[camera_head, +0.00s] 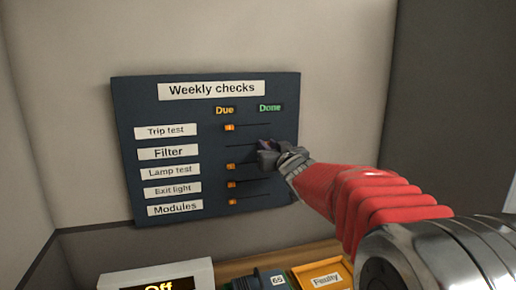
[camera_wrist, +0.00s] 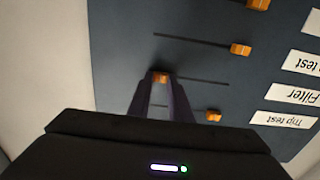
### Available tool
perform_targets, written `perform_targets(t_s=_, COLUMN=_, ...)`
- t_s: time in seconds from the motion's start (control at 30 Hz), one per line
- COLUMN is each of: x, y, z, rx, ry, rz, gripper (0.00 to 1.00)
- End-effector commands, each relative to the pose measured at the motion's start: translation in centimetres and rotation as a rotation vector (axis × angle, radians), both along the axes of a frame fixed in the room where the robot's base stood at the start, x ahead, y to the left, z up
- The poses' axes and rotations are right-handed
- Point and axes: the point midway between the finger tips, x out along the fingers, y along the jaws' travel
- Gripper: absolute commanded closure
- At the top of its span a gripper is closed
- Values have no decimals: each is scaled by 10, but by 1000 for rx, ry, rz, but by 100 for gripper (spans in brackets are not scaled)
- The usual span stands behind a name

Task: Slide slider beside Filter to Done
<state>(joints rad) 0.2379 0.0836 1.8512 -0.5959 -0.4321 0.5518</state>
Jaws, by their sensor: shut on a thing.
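The dark "Weekly checks" board (camera_head: 215,90) hangs on the wall with an orange "Due" label (camera_head: 224,110) on the left and a green "Done" label (camera_head: 270,107) on the right. My gripper (camera_head: 266,149) is at the right part of the Filter row (camera_head: 169,152), under "Done". In the wrist view, turned upside down, my gripper (camera_wrist: 160,88) is shut on the orange Filter slider (camera_wrist: 160,78). Its bare groove (camera_wrist: 205,81) runs away toward the labels. In the head view my fingers hide this slider.
The Trip test slider (camera_head: 229,127), Lamp test slider (camera_head: 231,166), Exit light slider (camera_head: 232,184) and Modules slider (camera_head: 232,201) sit at the Due side. Below the board are a white "Off" box (camera_head: 195,274) and an orange "Faulty" tray (camera_head: 325,279).

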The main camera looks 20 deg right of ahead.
Motion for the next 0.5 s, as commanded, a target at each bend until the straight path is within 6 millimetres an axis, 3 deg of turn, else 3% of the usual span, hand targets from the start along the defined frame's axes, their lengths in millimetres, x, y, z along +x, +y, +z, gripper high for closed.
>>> perform_targets(t_s=0.13, x=0, y=-11, z=2, rx=0, ry=-3, rz=0, gripper=100)
perform_targets(t_s=0.47, x=-1, y=-14, z=2, rx=1, ry=-2, rz=-3, gripper=100)
perform_targets(t_s=0.5, x=-1, y=-15, z=2, rx=2, ry=-2, rz=-3, gripper=79)
